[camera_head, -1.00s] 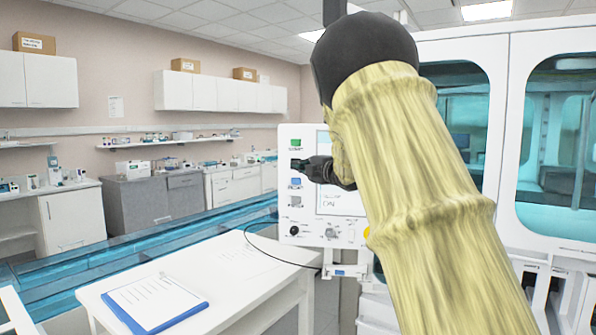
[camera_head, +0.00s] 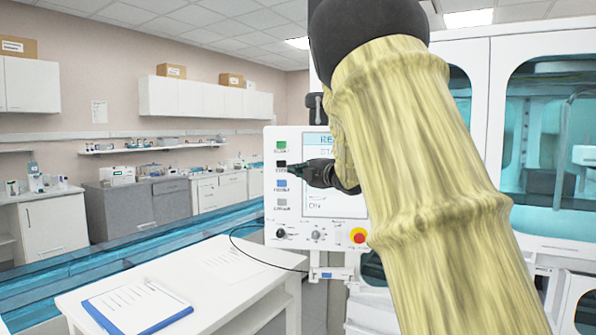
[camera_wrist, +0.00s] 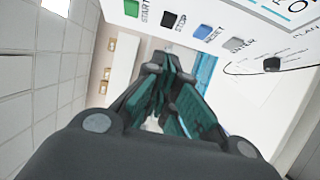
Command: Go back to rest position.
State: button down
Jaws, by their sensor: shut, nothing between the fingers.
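My gripper (camera_head: 292,168) is shut and empty. In the head view its tip is in front of the control panel (camera_head: 285,215), over the column of buttons at about the black button's height. I cannot tell from this view whether it touches. The green START button (camera_wrist: 131,7), the blue button (camera_wrist: 202,32) and the grey button (camera_wrist: 233,44) also show. My sleeved arm hides the panel's right part.
A white table (camera_head: 215,290) with a blue clipboard (camera_head: 137,308) stands at the lower left. A large white machine with windows (camera_head: 550,150) fills the right side. A blue translucent track (camera_head: 130,245) runs behind the table. A red emergency knob (camera_head: 358,236) sits low on the panel.

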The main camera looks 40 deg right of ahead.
jog(key=shift+f, duration=0.1)
dwell(0.3)
